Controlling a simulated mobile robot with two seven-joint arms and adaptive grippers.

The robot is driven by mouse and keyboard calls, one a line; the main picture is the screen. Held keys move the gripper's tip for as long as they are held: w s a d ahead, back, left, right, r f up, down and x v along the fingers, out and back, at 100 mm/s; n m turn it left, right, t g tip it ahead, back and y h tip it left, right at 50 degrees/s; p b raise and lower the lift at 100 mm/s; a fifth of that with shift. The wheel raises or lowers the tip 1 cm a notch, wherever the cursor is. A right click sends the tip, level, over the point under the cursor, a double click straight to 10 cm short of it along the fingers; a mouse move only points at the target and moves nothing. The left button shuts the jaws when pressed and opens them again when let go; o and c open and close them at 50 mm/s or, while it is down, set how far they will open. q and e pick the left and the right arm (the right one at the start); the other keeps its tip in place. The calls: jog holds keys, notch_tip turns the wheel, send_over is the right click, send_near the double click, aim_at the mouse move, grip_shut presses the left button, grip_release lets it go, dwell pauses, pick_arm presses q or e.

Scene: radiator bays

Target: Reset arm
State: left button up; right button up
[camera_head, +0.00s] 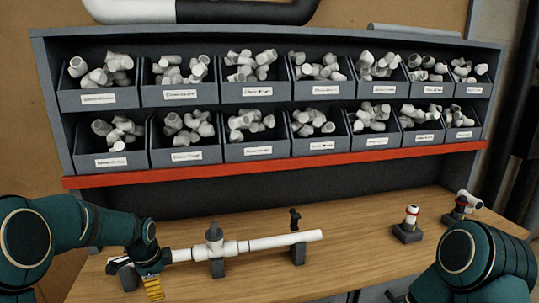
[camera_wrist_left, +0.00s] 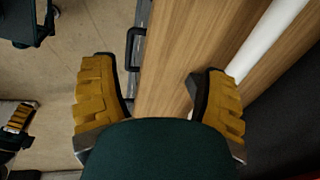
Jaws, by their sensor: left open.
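My left gripper (camera_head: 153,286) hangs at the front left edge of the bench in the head view, with a yellow finger pad showing. In the left wrist view both yellow ribbed fingers (camera_wrist_left: 160,95) stand wide apart with nothing between them, above the wooden bench edge. My right arm (camera_head: 470,262) comes in at the lower right of the head view; its gripper is not clear there. A yellow ribbed piece (camera_wrist_left: 18,118) at the left of the left wrist view may be part of the right gripper, mostly cut off.
A white fitting (camera_head: 411,215) stands on a dark block at right. Bins of white fittings (camera_head: 190,155) fill the shelf behind a red strip (camera_head: 270,167).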

pick_arm(q)
jog(key=s+d+f+n+h+b, duration=0.25)
jog(key=d+f+n, duration=0.4)
jog(key=f, duration=0.75)
jog(key=s+d+f+n+b, duration=0.1)
jog(key=s+d+f+n, duration=0.4)
jog(key=s, duration=0.5)
jog(key=s+d+f+n+h+b, duration=0.1)
jog(key=s+d+f+n+b, duration=0.1)
jog(key=s+d+f+n, duration=0.3)
jog(key=s+d+f, duration=0.3)
jog(key=s, duration=0.2)
jog(key=shift+d, duration=0.25)
pick_arm(e)
notch_tip(320, 180, down, 7)
jog(key=shift+w+a, duration=0.15)
jog(key=shift+w, duration=0.2)
pick_arm(q)
jog(key=shift+h, duration=0.25)
